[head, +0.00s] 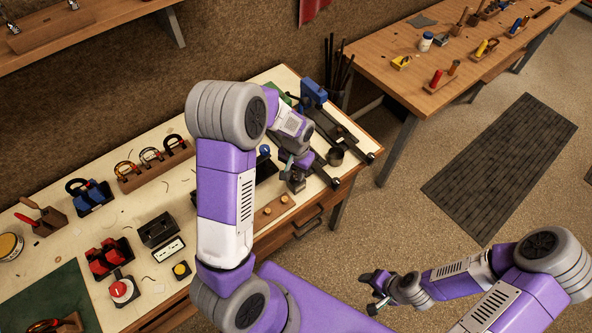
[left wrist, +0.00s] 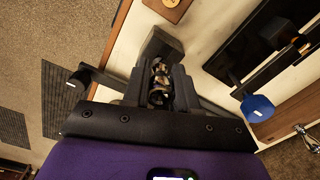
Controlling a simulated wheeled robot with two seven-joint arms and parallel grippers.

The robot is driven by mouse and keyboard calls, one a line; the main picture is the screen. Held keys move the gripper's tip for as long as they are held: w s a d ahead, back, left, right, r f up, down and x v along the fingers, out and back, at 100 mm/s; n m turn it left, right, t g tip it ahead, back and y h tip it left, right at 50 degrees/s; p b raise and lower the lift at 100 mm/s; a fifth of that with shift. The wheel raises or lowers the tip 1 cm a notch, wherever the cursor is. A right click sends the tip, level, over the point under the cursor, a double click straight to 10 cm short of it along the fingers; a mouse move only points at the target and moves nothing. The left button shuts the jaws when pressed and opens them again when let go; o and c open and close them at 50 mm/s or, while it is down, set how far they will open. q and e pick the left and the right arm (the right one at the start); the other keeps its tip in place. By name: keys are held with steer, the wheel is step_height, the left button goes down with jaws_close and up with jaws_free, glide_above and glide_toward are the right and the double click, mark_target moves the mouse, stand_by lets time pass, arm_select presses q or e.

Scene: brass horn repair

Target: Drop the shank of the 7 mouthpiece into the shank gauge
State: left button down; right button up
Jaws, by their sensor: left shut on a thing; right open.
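My left gripper (head: 290,170) is over the right end of the workbench. In the left wrist view its fingers (left wrist: 160,90) are shut on a small shiny metal piece (left wrist: 158,82), which looks like the mouthpiece; no number can be read on it. A dark grey block (left wrist: 162,46), which may be the shank gauge, lies just beyond the fingertips; it also shows below the gripper in the head view (head: 296,185). I cannot tell whether the shank is in the block or above it. My right gripper (head: 375,292) is open and empty, over the floor beside the bench.
A wooden holder (head: 271,212) with brass-coloured round pieces lies at the bench's front edge. A red button (head: 122,290) and several tools fill the left of the bench.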

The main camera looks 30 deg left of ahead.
arm_select(q)
steer(key=c, duration=0.8)
jaws_free()
step_height(320, 180, up, 8)
steer(key=shift+f, duration=0.2)
